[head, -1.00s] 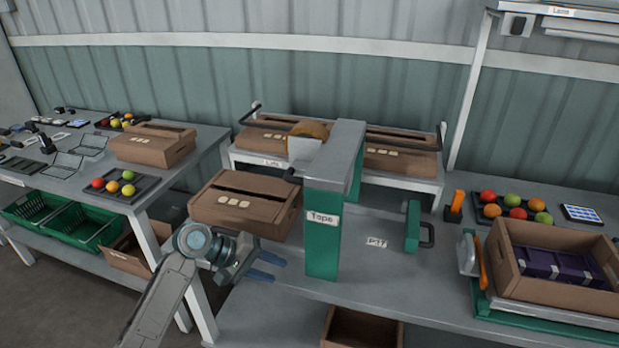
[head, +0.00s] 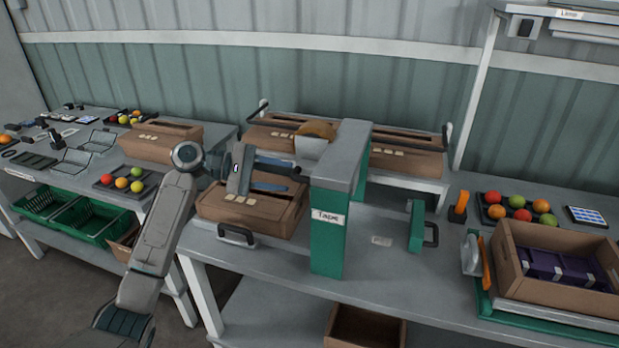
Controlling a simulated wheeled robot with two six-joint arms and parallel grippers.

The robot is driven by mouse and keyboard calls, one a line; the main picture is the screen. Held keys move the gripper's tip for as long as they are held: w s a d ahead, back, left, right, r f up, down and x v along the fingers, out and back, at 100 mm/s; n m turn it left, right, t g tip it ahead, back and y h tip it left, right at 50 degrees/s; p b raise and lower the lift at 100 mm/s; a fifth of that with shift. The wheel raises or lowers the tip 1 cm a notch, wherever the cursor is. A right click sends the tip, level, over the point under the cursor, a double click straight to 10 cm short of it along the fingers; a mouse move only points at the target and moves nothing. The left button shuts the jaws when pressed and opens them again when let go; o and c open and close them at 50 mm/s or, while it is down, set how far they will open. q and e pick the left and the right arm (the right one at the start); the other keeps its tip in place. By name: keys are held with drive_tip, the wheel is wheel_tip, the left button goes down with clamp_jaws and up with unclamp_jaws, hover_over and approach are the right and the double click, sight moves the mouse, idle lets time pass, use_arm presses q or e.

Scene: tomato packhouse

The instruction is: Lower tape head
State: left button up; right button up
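The tape machine is a green post (head: 328,232) labelled "Tape" with a grey top arm (head: 343,155). The tape head (head: 312,143), a pale block with an orange-brown roll, sits at the arm's left side, above the bench. A closed brown carton (head: 250,212) lies on the bench left of the post. My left gripper (head: 294,177) is above this carton, its two blue fingers apart and pointing right toward the post. I see nothing between the fingers. It is below and left of the tape head and does not appear to touch it. My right gripper is not in view.
A green side guide (head: 416,225) is right of the post. An open carton with purple contents (head: 555,266) stands at the right. Closed cartons lie on a rear rack. The bench between post and guide is mostly clear.

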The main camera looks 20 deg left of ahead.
use_arm(q)
drive_tip(key=p+x, duration=0.1)
drive_tip(key=x, duration=0.6)
drive_tip(key=shift+d+f, duration=0.1)
clamp_jaws()
